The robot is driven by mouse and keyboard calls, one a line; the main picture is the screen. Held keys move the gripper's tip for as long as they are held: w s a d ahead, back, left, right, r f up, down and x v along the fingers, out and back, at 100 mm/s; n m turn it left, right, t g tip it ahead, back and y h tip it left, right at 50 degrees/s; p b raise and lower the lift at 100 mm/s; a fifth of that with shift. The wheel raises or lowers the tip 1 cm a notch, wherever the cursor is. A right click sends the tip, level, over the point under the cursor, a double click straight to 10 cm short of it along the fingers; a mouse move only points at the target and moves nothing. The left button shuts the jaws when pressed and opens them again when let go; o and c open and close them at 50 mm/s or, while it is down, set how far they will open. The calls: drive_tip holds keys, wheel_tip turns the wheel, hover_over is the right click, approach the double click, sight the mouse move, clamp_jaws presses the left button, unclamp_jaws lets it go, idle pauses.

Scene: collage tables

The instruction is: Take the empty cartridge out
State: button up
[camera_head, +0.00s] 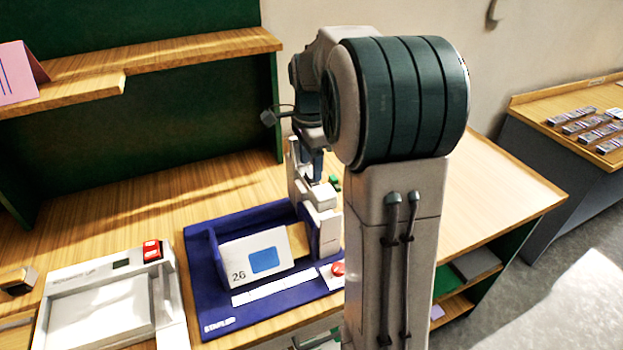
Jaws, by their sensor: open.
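An electric stapler with a dark blue base (212,295) stands on the wooden table, labelled STAPLER at its front corner. Its pale upright head (328,222) rises at the back right, partly behind my arm. A white sheet marked 26 with a blue square (264,260) leans on the base. A small green piece (334,184) shows beside the head; I cannot tell whether it belongs to a cartridge. No cartridge can be made out clearly. My gripper (312,166) points down over the stapler head, largely hidden by my arm. It is open; whether its fingers touch anything cannot be seen.
A red button (338,269) sits at the stapler's right. A white machine with a red switch (152,250) stands to the left. A wooden shelf (190,52) runs above the table's back. The table's right part (490,190) is clear. Another table (560,95) holds several striped strips.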

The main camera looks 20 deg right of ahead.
drive_tip(key=shift+f, duration=1.1)
drive_tip(key=c, duration=1)
drive_tip(key=shift+c, duration=0.2)
